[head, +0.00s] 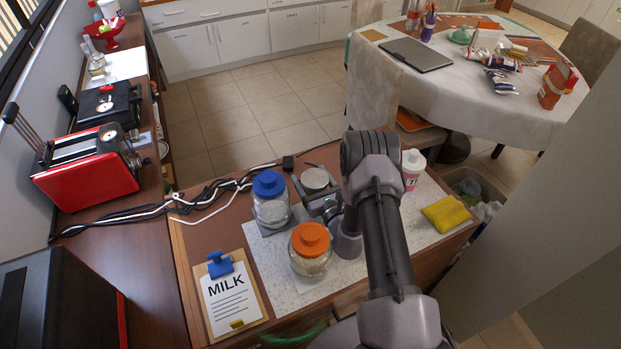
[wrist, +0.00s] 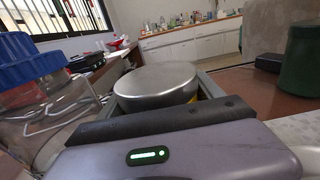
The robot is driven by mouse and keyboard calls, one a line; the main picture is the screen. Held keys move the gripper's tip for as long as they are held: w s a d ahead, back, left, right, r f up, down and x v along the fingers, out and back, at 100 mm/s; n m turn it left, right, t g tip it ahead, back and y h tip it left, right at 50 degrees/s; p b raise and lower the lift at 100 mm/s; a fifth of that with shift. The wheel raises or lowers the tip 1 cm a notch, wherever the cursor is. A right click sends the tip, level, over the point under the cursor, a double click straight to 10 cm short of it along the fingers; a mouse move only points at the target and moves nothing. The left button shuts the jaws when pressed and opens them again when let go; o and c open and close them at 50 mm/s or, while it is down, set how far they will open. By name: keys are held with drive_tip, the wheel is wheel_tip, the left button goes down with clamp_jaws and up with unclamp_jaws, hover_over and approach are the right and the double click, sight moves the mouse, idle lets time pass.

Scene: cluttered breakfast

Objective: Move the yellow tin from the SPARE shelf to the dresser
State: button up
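The yellow tin (wrist: 155,84) has a round silver lid, with a strip of yellow side showing below it in the wrist view. In the head view its lid (head: 315,179) shows behind the blue-lidded and orange-lidded jars, over a wooden top with a pale speckled mat (head: 285,285). My gripper (head: 322,199) is at the tin, with grey finger edges on both sides of it in the wrist view. Its grip is partly hidden, and I cannot tell whether the fingers press on the tin or whether its base touches the surface. No SPARE label shows.
A blue-lidded jar (head: 270,200) and an orange-lidded jar (head: 310,249) stand close left and in front. A white-lidded cup (head: 412,168) and yellow cloth (head: 446,213) are to the right. A MILK clipboard (head: 231,292) lies front left; cables (head: 205,200) cross the left edge.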

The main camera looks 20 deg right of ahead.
sight(315, 190)
drive_tip(key=shift+o, duration=1.3)
drive_tip(key=shift+r+p, duration=0.35)
drive_tip(key=s+p, duration=0.1)
drive_tip(key=s, duration=0.6)
drive_tip(key=shift+s+d+f, duration=0.1)
drive_tip(key=shift+s+f, duration=0.05)
drive_tip(key=shift+s, duration=0.1)
